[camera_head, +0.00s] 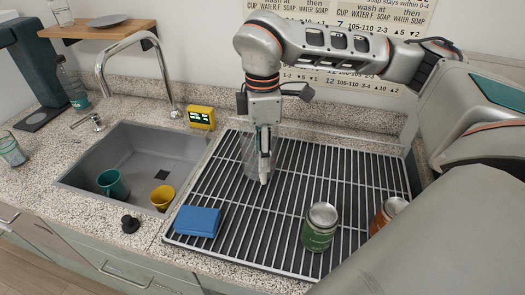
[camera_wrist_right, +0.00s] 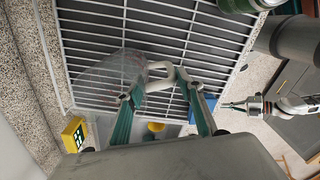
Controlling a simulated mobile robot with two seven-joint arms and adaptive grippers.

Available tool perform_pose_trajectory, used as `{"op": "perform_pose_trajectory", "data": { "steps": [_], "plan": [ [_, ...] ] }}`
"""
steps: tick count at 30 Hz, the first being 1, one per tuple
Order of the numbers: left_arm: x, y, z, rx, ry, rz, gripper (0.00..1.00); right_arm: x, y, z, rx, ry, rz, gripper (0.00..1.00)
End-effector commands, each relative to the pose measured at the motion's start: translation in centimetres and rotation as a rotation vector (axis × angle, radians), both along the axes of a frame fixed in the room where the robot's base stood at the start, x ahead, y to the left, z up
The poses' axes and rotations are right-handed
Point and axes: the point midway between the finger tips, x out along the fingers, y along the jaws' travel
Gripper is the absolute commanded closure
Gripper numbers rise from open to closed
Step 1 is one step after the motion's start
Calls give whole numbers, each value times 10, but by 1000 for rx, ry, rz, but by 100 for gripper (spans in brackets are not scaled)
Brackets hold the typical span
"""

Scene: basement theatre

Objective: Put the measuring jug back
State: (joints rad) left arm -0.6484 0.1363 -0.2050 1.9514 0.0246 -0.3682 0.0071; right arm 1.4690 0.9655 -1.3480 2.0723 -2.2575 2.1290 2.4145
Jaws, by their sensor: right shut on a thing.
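The clear measuring jug (camera_head: 250,160) is at the back left part of the wire drying rack (camera_head: 330,172). My right gripper (camera_head: 264,178) points down at the jug's right side and is shut on it. In the right wrist view the see-through jug (camera_wrist_right: 105,75) shows against the rack bars, beside the gripper's fingertips (camera_wrist_right: 163,85). I cannot tell whether the jug's base touches the bars. Part of my left arm with its gripper (camera_wrist_right: 240,105) shows small at the right of the wrist view; its fingers are too small to read.
A blue sponge (camera_head: 197,221), a green jar (camera_head: 320,227) and an orange-brown jar (camera_head: 388,213) stand on the rack. The sink (camera_head: 140,150) at left holds a teal cup (camera_head: 112,184) and a yellow cup (camera_head: 163,197). A yellow timer (camera_head: 201,117) and the faucet (camera_head: 165,80) stand behind. The rack's middle is clear.

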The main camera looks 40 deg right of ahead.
Motion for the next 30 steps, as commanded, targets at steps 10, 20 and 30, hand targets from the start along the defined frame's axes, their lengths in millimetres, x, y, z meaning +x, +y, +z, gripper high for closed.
{"op": "perform_pose_trajectory", "data": {
  "steps": [10,20,30],
  "plan": [
    [0,0,-2,0,0,0,100,0,0,-2,0,0,0,46],
    [0,-1,0,-2,0,0,100,1,0,6,1,-3,0,46],
    [1,-5,-2,-9,-10,-5,100,3,-1,72,1,-5,-1,46]
  ]
}}
